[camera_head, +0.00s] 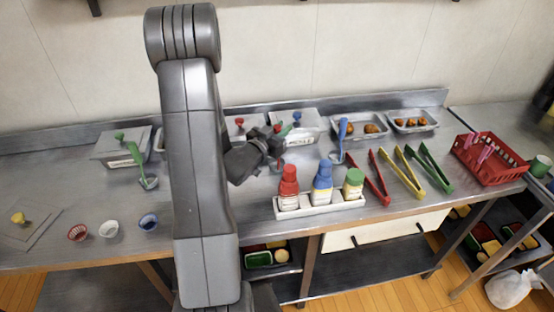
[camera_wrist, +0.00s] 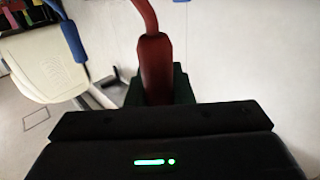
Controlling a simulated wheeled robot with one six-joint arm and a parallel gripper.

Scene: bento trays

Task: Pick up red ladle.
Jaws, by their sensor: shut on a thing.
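The red ladle's handle (camera_wrist: 155,62) stands upright in the middle of the wrist view, with a thinner, curved red part above it. My gripper (camera_wrist: 158,90) is shut on this handle, with dark fingers on both sides. In the head view, my gripper (camera_head: 272,143) is above the back middle of the steel counter, and a bit of red (camera_head: 277,128) shows at its fingers. My arm and gripper hide part of the ladle there, and I cannot tell whether it touches the counter.
A blue ladle (camera_head: 342,138) is right of my gripper and a green ladle (camera_head: 138,160) is far left. In front stand red (camera_head: 289,188), blue (camera_head: 322,183) and green-capped (camera_head: 353,184) bottles in a white holder. Lidded containers (camera_head: 298,128) stand behind. Tongs (camera_head: 402,172) lie to the right.

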